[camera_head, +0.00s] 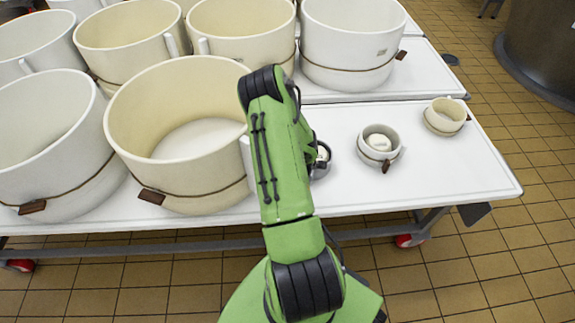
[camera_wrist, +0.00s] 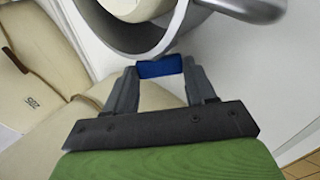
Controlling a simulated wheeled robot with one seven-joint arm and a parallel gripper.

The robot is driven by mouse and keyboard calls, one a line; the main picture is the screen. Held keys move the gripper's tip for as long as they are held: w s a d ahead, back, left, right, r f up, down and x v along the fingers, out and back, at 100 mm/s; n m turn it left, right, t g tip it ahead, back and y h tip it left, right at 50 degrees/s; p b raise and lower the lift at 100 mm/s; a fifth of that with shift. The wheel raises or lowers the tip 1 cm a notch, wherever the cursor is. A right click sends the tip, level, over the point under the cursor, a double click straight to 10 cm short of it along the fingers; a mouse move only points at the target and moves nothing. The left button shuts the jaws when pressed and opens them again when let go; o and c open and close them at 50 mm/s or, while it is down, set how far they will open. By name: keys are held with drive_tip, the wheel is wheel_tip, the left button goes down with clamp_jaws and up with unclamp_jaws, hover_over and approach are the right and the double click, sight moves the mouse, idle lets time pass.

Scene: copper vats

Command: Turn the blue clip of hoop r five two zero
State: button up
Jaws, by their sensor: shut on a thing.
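The blue clip (camera_wrist: 160,67) sits on the outer side of a grey metal hoop (camera_wrist: 190,25) in the wrist view. My gripper (camera_wrist: 161,70) is shut on the clip, with one fingertip at each end of it. A cream, rounded thing (camera_wrist: 130,7) is inside the hoop. In the head view, part of a grey hoop (camera_head: 321,158) shows on the white table, just right of my arm, which hides the rest of it and my gripper. I cannot read a number on this hoop.
Large cream tubs (camera_head: 180,125) with brown-tagged cords crowd the table's left. A small cream cup (camera_head: 379,146) and another small cup (camera_head: 445,117) stand right of my arm. The white table (camera_head: 470,180) is bare at its front right. A dark round vat (camera_head: 540,50) stands beyond.

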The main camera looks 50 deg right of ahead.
drive_tip(key=shift+s+f+t+h, duration=0.15)
drive_tip(key=shift+t+h, duration=0.25)
drive_tip(key=shift+t, duration=0.1)
drive_tip(key=shift+a, duration=0.1)
drive_tip(key=o, duration=1.1)
drive_tip(key=shift+c, duration=0.2)
